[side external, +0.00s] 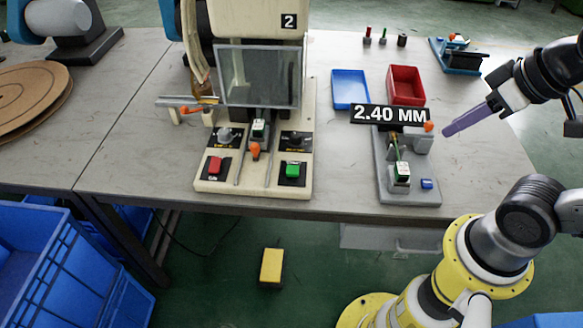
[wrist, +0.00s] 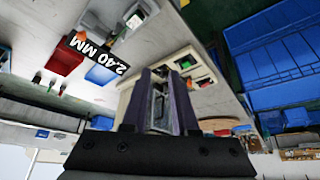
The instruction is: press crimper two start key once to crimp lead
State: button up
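Crimper two (side external: 307,130), a cream machine marked 2 with a clear guard, stands on the bench. Its front panel has a green key (side external: 293,170) at the right and a red key (side external: 215,165) at the left; I cannot read their labels. A green-and-white part (side external: 259,128) with an orange piece (side external: 255,150) below it sits in the crimper's middle channel, with no lead clearly visible. My gripper (side external: 446,133) has purple fingers and hovers right of the crimper, clear of both keys. The wrist view shows the fingers (wrist: 161,80) apart with nothing held between them.
A grey fixture (side external: 420,192) with a 2.40 MM sign (side external: 389,114) stands between crimper and gripper. A blue tray (side external: 351,88) and a red tray (side external: 406,84) sit behind it. Bare bench lies between the crimper and fixture. A yellow pedal-like block (side external: 271,266) is on the floor.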

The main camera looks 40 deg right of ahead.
grip_shut()
dwell(1.4)
